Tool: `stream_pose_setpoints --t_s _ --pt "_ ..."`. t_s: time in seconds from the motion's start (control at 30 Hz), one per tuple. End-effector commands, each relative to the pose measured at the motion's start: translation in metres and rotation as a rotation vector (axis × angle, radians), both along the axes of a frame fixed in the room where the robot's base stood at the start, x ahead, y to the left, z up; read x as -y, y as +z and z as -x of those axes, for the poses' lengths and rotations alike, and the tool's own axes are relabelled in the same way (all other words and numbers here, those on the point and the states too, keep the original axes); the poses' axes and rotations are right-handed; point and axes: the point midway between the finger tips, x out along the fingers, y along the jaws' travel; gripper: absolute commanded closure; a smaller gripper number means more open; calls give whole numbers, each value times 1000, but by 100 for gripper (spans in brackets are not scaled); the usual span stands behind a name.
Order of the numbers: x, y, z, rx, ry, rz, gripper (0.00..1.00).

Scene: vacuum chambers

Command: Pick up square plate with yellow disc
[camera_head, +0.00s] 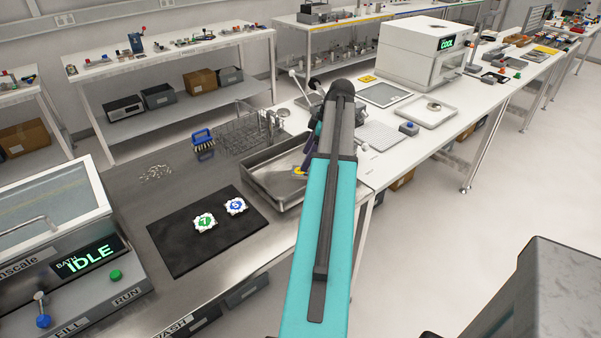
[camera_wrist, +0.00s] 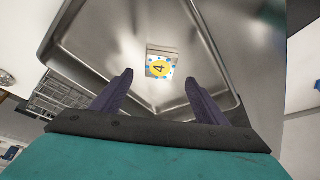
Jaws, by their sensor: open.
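The square plate with a yellow disc (camera_wrist: 160,67) lies in a metal tray (camera_wrist: 205,35) in the wrist view. Its disc carries a dark number 4 and small blue marks around it. In the head view a bit of the yellow disc (camera_head: 299,170) shows beside my arm, in the tray (camera_head: 272,196); the rest is hidden. My gripper (camera_wrist: 158,82) is open and empty. Its two dark purple fingers point toward the plate, one to each side in the wrist view, with a gap before it. In the head view my arm mostly covers the gripper.
A black mat (camera_head: 180,245) left of the tray holds a green-disc plate (camera_head: 204,222) and a blue-disc plate (camera_head: 236,206). The tray walls rise around the yellow-disc plate.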

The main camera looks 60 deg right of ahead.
Motion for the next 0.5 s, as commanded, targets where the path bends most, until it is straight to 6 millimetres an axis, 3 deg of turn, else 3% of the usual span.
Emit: stream_pose_setpoints --t_s 0.27,0.5 --pt "-1 -3 -1 -1 -1 -1 33" --pt "-4 -21 -5 -1 0 -2 33"
